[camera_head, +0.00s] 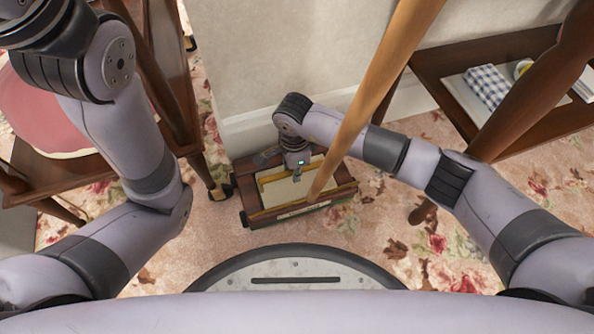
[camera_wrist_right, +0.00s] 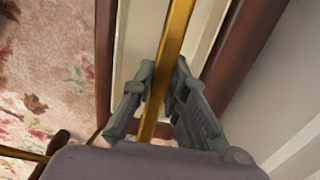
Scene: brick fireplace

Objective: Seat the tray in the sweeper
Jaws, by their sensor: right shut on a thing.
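The sweeper is a dark wooden box (camera_head: 247,204) with corner wheels, standing on the carpet at the centre of the head view. Its long pale wooden handle (camera_head: 385,75) slants up to the right. The tray, cream with a brass-coloured rim (camera_head: 268,179), shows within the sweeper's top opening. My right gripper (camera_head: 297,177) reaches down over it. In the right wrist view the gripper (camera_wrist_right: 155,100) is shut on a brass strip of the tray (camera_wrist_right: 175,45), between brown wooden walls. I cannot tell how deep the tray sits. My left gripper is out of view.
A wooden shelf stand (camera_head: 435,65) with a checked blue cloth (camera_head: 487,86) is at the right. Wooden furniture with a pink cushion (camera_head: 40,110) is at the left. A pale wall (camera_head: 270,50) rises close behind the sweeper. Floral carpet (camera_head: 385,235) is clear to its right.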

